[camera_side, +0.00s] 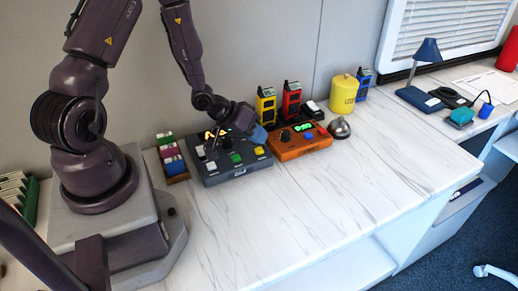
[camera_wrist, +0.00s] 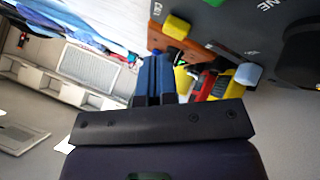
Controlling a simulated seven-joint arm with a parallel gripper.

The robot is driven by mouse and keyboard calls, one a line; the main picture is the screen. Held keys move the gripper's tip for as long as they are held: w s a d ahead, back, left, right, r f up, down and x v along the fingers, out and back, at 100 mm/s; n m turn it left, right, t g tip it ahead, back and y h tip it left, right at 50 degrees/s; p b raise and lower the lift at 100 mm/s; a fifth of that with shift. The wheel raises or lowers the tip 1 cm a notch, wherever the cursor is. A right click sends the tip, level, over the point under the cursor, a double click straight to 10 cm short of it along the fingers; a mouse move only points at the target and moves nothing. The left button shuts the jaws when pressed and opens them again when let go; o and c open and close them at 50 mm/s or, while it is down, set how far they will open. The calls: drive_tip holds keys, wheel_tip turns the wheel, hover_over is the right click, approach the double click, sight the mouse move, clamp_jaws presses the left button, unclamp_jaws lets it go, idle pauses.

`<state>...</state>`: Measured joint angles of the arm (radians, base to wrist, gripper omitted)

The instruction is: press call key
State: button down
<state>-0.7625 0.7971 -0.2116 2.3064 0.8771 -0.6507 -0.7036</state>
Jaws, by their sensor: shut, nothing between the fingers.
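The grey control box (camera_side: 240,174) sits on the counter in front of my arm. It carries a green key (camera_side: 236,158), a yellow key (camera_side: 260,150) and pale keys (camera_side: 198,165). In the wrist view, the yellow key (camera_wrist: 177,27) has small lettering beside it that seems to start with "CAL", but I cannot read it surely. My gripper (camera_side: 261,135) is above the back right of the box, near the orange box. Its blue fingers (camera_wrist: 154,80) are shut and empty. Part of the box top is hidden behind my wrist in the side view.
An orange box (camera_side: 302,147) with a green display stands close right of the grey box. A silver bell (camera_side: 340,129), a yellow canister (camera_side: 344,95) and yellow and red radios (camera_side: 291,102) stand nearby. A block rack (camera_side: 172,160) is at left. The front counter (camera_side: 310,210) is clear.

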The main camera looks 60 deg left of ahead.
sight(258, 148)
idle(0.7)
drive_tip(key=shift+f, duration=0.4)
drive_tip(key=shift+f, duration=0.5)
idle(0.6)
drive_tip(key=shift+r, duration=0.95)
drive_tip(key=shift+r, duration=2.5)
